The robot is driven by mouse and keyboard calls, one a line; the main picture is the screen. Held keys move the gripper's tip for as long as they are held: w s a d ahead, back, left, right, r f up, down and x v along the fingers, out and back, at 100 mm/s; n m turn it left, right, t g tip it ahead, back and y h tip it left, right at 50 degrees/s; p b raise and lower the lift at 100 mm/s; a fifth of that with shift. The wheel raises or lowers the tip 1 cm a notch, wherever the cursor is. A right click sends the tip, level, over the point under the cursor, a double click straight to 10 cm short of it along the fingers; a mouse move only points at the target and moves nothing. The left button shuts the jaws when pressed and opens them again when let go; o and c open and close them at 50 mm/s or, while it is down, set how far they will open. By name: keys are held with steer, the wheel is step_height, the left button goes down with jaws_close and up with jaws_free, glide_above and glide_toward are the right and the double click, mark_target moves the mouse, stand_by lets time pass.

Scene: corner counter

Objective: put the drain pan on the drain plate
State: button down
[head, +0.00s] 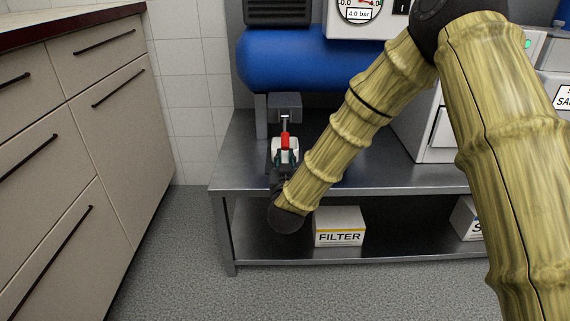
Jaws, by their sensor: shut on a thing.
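A red part (285,139) and a thin metal stem show directly above or behind the white piece, below a grey block (285,106) under the blue tank. I cannot tell whether the red part touches the pan. I cannot make out the drain plate; the gripper and wrist cover the bench top there.
The blue tank (300,58) overhangs the metal bench (240,167). A white cabinet (432,130) stands on the bench at right. A FILTER box (340,226) sits on the lower shelf. Beige drawers (95,130) line the left, with open floor between.

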steer(key=shift+f, duration=0.1)
steer(key=c, duration=1.3)
jaws_free()
steer(key=shift+c, duration=0.2)
steer(key=shift+s+r, duration=0.2)
steer(key=shift+s, duration=0.15)
steer(key=s+p, duration=0.4)
steer(key=s, duration=0.7)
steer(key=shift+s+p, duration=0.2)
steer(key=shift+p, duration=0.15)
steer(key=shift+f, duration=0.15)
